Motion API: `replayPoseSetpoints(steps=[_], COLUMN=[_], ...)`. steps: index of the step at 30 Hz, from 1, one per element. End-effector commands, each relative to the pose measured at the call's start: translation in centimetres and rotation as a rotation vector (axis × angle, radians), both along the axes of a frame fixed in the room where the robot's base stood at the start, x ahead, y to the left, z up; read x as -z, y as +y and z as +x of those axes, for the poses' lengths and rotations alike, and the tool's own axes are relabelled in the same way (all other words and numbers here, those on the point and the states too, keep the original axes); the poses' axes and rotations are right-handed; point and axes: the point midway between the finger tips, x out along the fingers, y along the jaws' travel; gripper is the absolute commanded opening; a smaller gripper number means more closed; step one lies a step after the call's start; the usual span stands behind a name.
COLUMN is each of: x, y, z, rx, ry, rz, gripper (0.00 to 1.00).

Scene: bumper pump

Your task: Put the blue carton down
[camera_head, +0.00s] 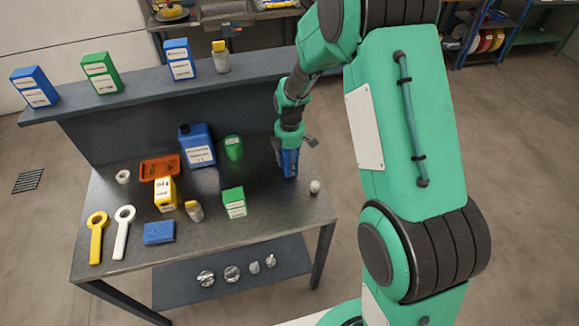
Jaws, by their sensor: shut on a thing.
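My gripper (291,147) is above the right side of the grey workbench (270,205), pointing down. It is shut on the blue carton (289,166), which hangs upright below the fingers. The carton's lower end is at or just above the bench top; I cannot tell whether it touches. The gripper covers the carton's upper part.
A small round pale item (315,187) lies to the carton's right. A green can (233,148), a green box (234,203) and a blue canister (197,146) stand to its left. Several cartons line the raised shelf (130,97) behind. Bench top between the green box and carton is clear.

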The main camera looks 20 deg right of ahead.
Motion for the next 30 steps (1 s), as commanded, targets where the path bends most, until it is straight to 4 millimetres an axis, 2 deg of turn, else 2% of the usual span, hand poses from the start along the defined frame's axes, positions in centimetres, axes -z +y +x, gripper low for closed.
replayPoseSetpoints(steps=[4,18,19,21,22,30], x=[1.6,2.1,2.1,2.1,2.1,2.1], y=[0.0,0.0,0.0,0.0,0.0,0.0], z=[0.0,0.0,0.0,0.0,0.0,0.0], rx=[0.0,0.0,0.0,0.0,0.0,0.0], ry=[0.001,0.0,0.0,0.0,0.0,0.0], rz=[0.0,0.0,0.0,0.0,0.0,0.0], gripper=[0.16,0.16,0.48,0.62,0.65,0.65])
